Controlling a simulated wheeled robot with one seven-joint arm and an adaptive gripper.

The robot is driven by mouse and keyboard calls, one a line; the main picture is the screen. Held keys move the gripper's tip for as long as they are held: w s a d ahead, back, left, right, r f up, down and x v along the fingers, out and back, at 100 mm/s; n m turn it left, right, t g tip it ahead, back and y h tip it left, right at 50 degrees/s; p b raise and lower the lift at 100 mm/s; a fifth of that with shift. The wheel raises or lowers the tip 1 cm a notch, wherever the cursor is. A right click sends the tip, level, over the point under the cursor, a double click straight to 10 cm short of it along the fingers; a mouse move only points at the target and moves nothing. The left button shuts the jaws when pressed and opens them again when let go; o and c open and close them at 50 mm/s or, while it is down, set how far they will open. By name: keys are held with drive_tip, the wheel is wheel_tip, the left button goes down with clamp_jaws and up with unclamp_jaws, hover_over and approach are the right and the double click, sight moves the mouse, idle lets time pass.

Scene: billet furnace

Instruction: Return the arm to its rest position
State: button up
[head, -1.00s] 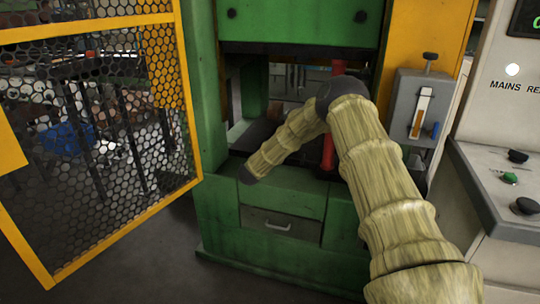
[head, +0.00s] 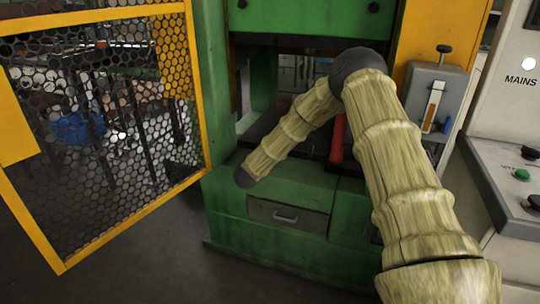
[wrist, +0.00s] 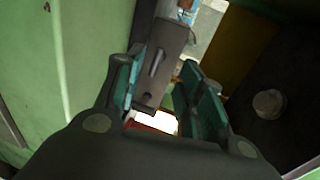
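My arm, in a tan ribbed sleeve, rises from the lower right of the head view, bends at a dark elbow, and slopes down left to a dark joint in front of the green press (head: 285,185). My gripper (wrist: 163,90) is not discernible in the head view. In the wrist view its two teal-padded fingers stand apart with a clear gap. Nothing is seen held between them. A grey metal bar and a red-and-white patch show beyond the gap.
A yellow-framed mesh guard (head: 110,130) stands open at the left. A red post (head: 338,140) is close behind my arm. A grey lever box (head: 433,105) and a control console (head: 505,185) with buttons stand at the right. Dark floor (head: 150,265) is clear at the lower left.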

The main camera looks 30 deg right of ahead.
drive_tip(key=s+a+f+n+y, duration=0.3)
drive_tip(key=s+a+f+n, duration=0.35)
drive_tip(key=f, duration=0.25)
drive_tip(key=s+a+f+n+y, duration=0.4)
drive_tip(key=s+a+f+n, duration=0.1)
drive_tip(key=a+f, duration=0.35)
drive_tip(key=s+a+f+n+g+y, duration=0.1)
drive_tip(key=s+a+f+n, duration=0.25)
drive_tip(key=s, duration=0.45)
drive_tip(key=s+a+f+n+g+y, duration=0.2)
drive_tip(key=s+f, duration=0.3)
drive_tip(key=s, duration=0.3)
drive_tip(key=s+a+f+n+g+y, duration=0.1)
drive_tip(key=s+a+f+n, duration=0.2)
drive_tip(key=s+f, duration=0.35)
drive_tip(key=s+a+n+g+y, duration=0.15)
drive_tip(key=s+n+g, duration=0.5)
drive_tip(key=s, duration=1.95)
wheel_tip(320, 180, up, 19)
drive_tip(key=p, duration=1.8)
drive_tip(key=shift+s+a+n, duration=0.25)
drive_tip(key=shift+a+n, duration=0.1)
